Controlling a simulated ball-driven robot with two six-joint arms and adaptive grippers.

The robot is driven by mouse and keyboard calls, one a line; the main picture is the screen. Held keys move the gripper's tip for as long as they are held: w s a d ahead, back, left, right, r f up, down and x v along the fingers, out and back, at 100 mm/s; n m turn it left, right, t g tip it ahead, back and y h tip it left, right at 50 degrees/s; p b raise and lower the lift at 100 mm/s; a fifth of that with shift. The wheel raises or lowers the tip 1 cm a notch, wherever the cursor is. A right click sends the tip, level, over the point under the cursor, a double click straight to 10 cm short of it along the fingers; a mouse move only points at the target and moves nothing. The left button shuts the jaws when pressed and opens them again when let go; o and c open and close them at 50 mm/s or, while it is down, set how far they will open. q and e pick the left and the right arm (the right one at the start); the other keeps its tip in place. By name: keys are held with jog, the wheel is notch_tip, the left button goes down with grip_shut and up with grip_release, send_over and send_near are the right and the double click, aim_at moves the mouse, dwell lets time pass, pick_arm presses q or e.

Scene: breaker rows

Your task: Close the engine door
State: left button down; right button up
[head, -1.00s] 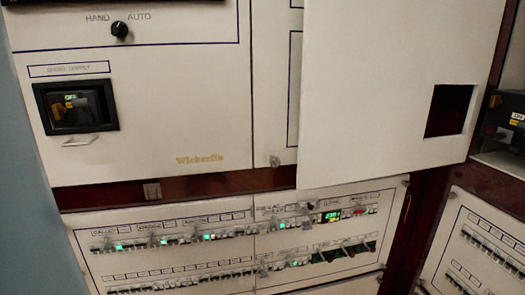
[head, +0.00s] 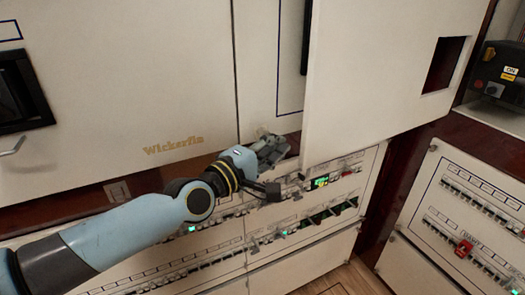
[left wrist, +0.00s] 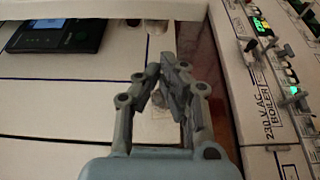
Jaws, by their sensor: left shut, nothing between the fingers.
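The engine door, a white panel (head: 385,70) with a square cutout, stands open from the cabinet front in the head view. Its free left edge hangs in front of the cabinet. My left gripper (head: 275,150) is just left of the door's lower left corner, close to the cabinet's lower edge. Its fingers are shut and empty; in the left wrist view the fingertips (left wrist: 162,72) meet in front of the white cabinet face. I cannot tell whether they touch the door. My right gripper is not in view.
A breaker panel (head: 290,207) with rows of switches lies below the gripper. A second breaker panel (head: 470,215) is at the right, below a black switch box (head: 500,68). A dark device with a small display (left wrist: 65,36) shows in the left wrist view.

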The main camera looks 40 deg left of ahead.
pick_arm(q)
jog(key=shift+w+d, duration=0.1)
jog(key=shift+w, duration=1.9)
